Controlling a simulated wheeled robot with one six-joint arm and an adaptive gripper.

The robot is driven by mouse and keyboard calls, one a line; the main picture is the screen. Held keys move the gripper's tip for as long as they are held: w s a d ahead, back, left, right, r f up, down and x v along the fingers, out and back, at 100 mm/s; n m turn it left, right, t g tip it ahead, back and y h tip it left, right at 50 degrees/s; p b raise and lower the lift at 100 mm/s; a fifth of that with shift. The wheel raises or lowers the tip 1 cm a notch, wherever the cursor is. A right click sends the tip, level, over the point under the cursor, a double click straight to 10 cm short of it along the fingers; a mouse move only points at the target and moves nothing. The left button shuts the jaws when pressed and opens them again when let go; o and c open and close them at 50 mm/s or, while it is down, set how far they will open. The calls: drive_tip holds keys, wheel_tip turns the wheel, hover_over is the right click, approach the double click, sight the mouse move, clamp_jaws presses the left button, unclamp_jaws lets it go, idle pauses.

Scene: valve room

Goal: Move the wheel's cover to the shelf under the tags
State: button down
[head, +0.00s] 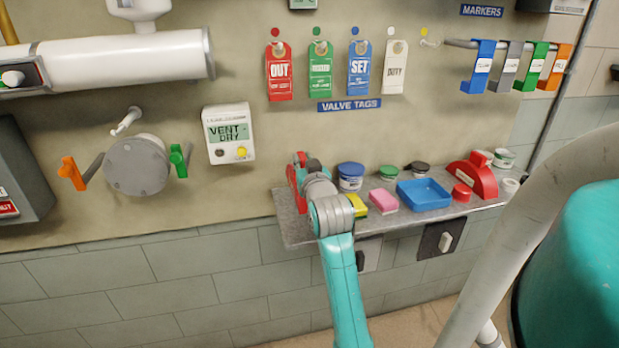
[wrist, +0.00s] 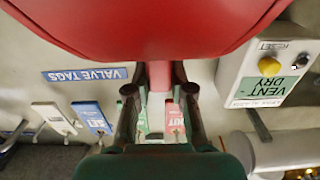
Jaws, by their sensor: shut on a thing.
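My gripper (wrist: 158,100) is shut on the narrow red tab of a large red cover (wrist: 150,28), which fills the top of the wrist view. In the head view the red cover (head: 295,184) shows at the left end of the grey shelf (head: 297,232), partly hidden by my gripper (head: 312,176). I cannot tell whether it touches the shelf. The shelf is on the wall below the valve tags (head: 320,72), which hang in red, green, blue and white. A second red rounded piece (head: 480,176) stands at the shelf's right.
The shelf also holds a blue tray (head: 424,194), a pink block (head: 384,201), a yellow sponge (head: 357,206), a red lid (head: 461,193) and several jars. A vent meter (head: 229,133) and a valve with orange and green handles (head: 137,165) are to the left.

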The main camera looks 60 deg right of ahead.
sight(301, 204)
drive_tip(key=shift+f, duration=2.4)
drive_tip(key=shift+f, duration=0.6)
drive_tip(key=c, duration=1)
unclamp_jaws()
drive_tip(key=shift+f, duration=0.1)
